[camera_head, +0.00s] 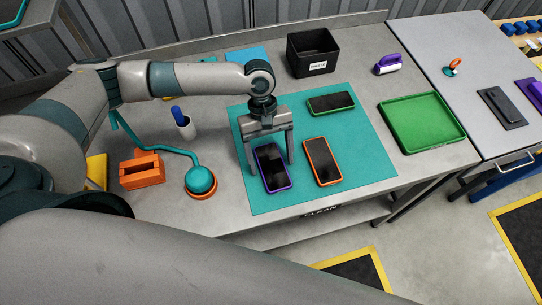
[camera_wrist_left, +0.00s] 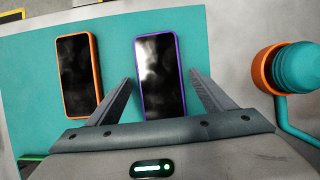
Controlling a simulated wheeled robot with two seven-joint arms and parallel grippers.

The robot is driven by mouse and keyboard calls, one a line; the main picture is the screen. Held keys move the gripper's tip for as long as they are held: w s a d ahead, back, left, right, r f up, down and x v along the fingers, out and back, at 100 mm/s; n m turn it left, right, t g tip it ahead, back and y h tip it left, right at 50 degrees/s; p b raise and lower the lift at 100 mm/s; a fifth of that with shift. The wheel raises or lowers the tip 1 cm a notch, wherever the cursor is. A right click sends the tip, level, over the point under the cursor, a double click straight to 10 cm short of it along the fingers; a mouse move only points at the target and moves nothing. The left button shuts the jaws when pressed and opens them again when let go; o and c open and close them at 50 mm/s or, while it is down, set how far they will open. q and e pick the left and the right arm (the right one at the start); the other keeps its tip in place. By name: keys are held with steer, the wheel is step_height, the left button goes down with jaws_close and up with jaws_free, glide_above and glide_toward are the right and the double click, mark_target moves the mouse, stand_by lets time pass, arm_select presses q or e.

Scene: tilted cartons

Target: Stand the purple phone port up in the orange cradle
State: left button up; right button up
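The purple-edged phone (camera_head: 272,167) lies flat, screen up, on the teal mat; it also shows in the left wrist view (camera_wrist_left: 160,75). My left gripper (camera_head: 269,165) is above it, open, with one finger on each side of the phone. In the left wrist view the fingers (camera_wrist_left: 160,88) are apart from the phone's long edges. The orange cradle (camera_head: 142,171) stands on the table to the left of the mat, its slot empty. My right gripper is not in view.
An orange-edged phone (camera_head: 322,160) and a green-edged phone (camera_head: 331,103) lie on the mat (camera_head: 370,165).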

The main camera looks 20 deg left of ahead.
mark_target(267, 156)
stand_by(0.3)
arm_select(q)
steer(key=shift+f+b, duration=0.25)
steer(key=shift+b, duration=1)
steer(key=b+v, duration=0.1)
steer(key=v, duration=0.1)
steer(key=b+v, duration=0.1)
steer(key=v, duration=0.1)
steer(key=shift+w+a+r, duration=0.15)
steer(key=shift+w+a, duration=0.1)
steer(key=shift+a, duration=0.15)
steer(key=b+v, duration=0.3)
steer(key=v, duration=1)
steer(key=shift+s+a+r, duration=0.1)
steer(key=shift+r, duration=0.1)
